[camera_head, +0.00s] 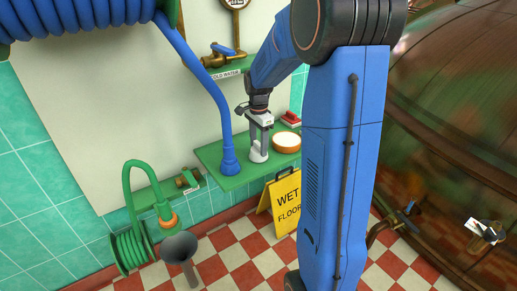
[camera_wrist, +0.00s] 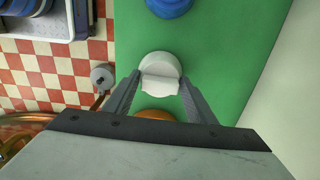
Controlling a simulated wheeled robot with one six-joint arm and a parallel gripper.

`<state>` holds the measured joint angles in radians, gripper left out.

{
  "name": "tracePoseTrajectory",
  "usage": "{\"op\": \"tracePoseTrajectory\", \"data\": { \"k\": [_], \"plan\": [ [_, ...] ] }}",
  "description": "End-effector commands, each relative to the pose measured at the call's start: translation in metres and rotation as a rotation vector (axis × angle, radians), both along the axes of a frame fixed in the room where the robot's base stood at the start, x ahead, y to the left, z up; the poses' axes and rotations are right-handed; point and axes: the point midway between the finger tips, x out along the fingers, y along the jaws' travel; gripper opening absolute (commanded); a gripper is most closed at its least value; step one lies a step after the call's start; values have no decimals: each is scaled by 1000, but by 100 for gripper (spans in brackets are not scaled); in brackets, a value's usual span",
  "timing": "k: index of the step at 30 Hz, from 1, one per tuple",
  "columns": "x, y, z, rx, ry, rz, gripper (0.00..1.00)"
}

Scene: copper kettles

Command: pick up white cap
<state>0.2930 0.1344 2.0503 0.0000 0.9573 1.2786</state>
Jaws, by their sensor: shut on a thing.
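The white cap (camera_wrist: 158,64) is on the green shelf (camera_head: 211,155), round with a raised grip part on top. My gripper (camera_wrist: 160,82) points down over it, with one finger on each side of the grip part. In the head view my gripper (camera_head: 259,150) is shut on the white cap (camera_head: 258,158), whose lower rim shows below the fingers. I cannot tell whether the cap touches the shelf or is slightly above it.
A blue hose end (camera_head: 230,160) stands left of the cap. A wooden bowl with white contents (camera_head: 287,142) is close on its right, with a red object (camera_head: 291,119) behind. A yellow wet-floor sign (camera_head: 286,203) stands on the floor below. A large copper kettle (camera_head: 460,110) fills the right.

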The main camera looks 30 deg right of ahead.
Motion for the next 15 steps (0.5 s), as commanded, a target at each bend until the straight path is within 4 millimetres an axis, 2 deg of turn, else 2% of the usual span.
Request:
{"op": "tracePoseTrajectory", "data": {
  "k": [5,15],
  "plan": [
    [1,0,22,-1,-4,0,31],
    [1,0,81,-1,-4,0,31]
  ]
}}
